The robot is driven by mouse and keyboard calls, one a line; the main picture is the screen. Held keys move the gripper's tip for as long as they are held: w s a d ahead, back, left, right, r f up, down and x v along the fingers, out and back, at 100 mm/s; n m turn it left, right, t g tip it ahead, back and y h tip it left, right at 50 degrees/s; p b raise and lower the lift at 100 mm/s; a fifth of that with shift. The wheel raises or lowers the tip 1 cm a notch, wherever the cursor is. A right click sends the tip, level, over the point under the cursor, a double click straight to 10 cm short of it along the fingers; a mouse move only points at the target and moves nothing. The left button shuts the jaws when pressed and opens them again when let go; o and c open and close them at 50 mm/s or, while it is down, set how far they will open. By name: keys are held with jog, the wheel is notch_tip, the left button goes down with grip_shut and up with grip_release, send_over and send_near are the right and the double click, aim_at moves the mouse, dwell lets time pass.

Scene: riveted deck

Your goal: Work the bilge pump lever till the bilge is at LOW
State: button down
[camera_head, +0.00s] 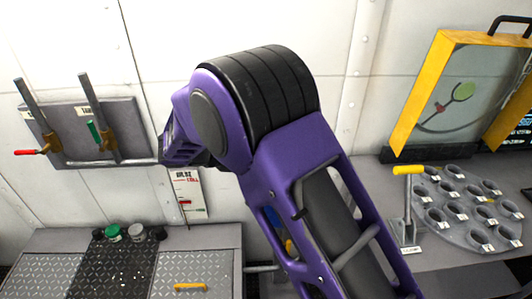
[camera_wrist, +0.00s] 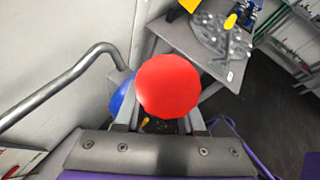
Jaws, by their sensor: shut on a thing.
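A round red knob (camera_wrist: 168,85), which looks like the end of the pump lever, sits between the jaws of my gripper (camera_wrist: 163,118) in the wrist view. My gripper is shut on it. The lever's shaft below the knob is hidden. A blue rounded body (camera_wrist: 122,100) shows behind the knob. In the head view my purple arm hides my gripper and the knob.
A bent metal rail (camera_wrist: 70,78) runs along the wall. A wall panel (camera_head: 85,130) carries two upright levers. A counter (camera_head: 470,255) at right holds a round tray of cups (camera_head: 465,205), a yellow-handled lever (camera_head: 408,195) and a yellow-framed case (camera_head: 425,95). A plated bench (camera_head: 50,275) stands left.

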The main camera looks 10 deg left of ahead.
jog(key=shift+s+a+f, duration=0.1)
jog(key=shift+a, duration=0.15)
jog(key=c, duration=0.5)
grip_release()
jog(key=v, duration=1.7)
jog(key=shift+s+a, duration=0.1)
jog(key=shift+a, duration=0.05)
